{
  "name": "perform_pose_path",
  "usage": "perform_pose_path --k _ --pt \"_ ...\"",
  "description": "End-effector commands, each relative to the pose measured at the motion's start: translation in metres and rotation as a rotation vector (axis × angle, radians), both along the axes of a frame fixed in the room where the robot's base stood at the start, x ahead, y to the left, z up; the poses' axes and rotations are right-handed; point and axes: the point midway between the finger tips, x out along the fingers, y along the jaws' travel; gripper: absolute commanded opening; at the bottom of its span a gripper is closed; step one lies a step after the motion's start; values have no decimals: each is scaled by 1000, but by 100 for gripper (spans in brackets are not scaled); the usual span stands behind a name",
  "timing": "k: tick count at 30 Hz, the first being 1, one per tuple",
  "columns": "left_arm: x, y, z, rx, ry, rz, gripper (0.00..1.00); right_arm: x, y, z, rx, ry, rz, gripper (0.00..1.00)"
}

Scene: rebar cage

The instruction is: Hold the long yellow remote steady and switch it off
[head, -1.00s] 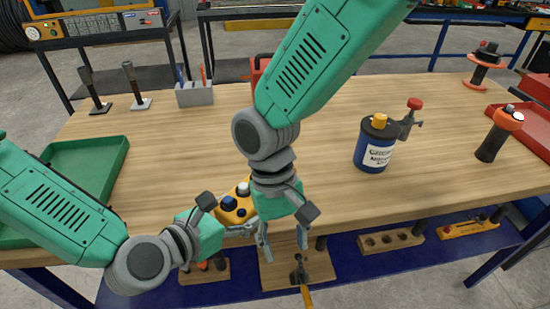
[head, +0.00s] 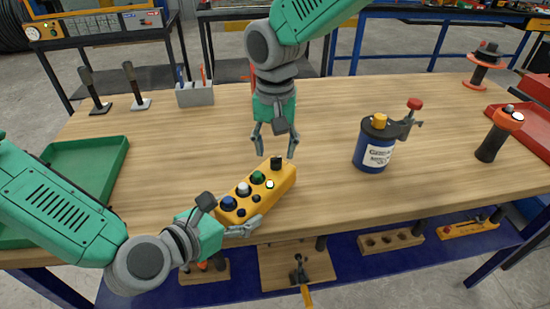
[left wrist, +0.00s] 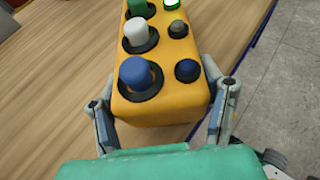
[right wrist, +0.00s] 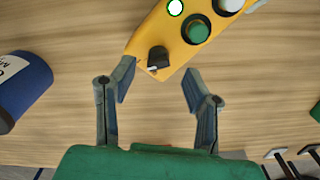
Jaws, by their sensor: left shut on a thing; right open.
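The long yellow remote (head: 288,179) lies slantwise near the bench's front edge. It has blue (head: 228,203), white (head: 243,189) and green (head: 257,178) buttons, smaller buttons beside them, and a lit lamp (head: 270,184). A black rotary knob (head: 277,162) with a pale pointer mark is at its far end. My left gripper (head: 234,214) is shut across the remote's near end, with fingers on both sides in the left wrist view (left wrist: 162,100). My right gripper (head: 275,151) is open and empty above the far end. In the right wrist view the knob (right wrist: 158,58) sits between and just beyond its fingertips.
A blue canister (head: 375,146) with a clamp stands to the right. A green tray (head: 90,165) is at left, a red tray (head: 538,137) and an orange-topped black handle (head: 491,145) at right. The bench between the remote and canister is clear.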

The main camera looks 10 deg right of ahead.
Motion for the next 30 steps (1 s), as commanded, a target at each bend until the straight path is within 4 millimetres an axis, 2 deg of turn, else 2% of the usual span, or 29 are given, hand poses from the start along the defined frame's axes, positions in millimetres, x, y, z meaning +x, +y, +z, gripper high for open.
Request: perform_pose_path --k 1,6,17,18,20,21,22,30 --pt "-1 1 -3 4 6 0 18 -1 0 -10 0 3 1 42" --pt "-1 1 -3 5 6 0 17 -1 0 -28 0 1 0 42" --pt "-1 1 -3 5 8 1 17 0 0 -35 0 -1 1 42" --pt "-1 1 -3 5 8 1 17 0 0 -35 0 0 1 39" --pt "-1 1 -3 5 8 1 17 0 0 -35 0 0 1 18" --pt "-1 1 -3 5 8 1 17 0 0 -34 0 0 1 4" --pt "-1 1 -3 5 8 1 17 0 0 -34 1 0 1 0" --pt "-2 1 -4 6 7 -1 17 0 1 -34 2 -1 12 0"
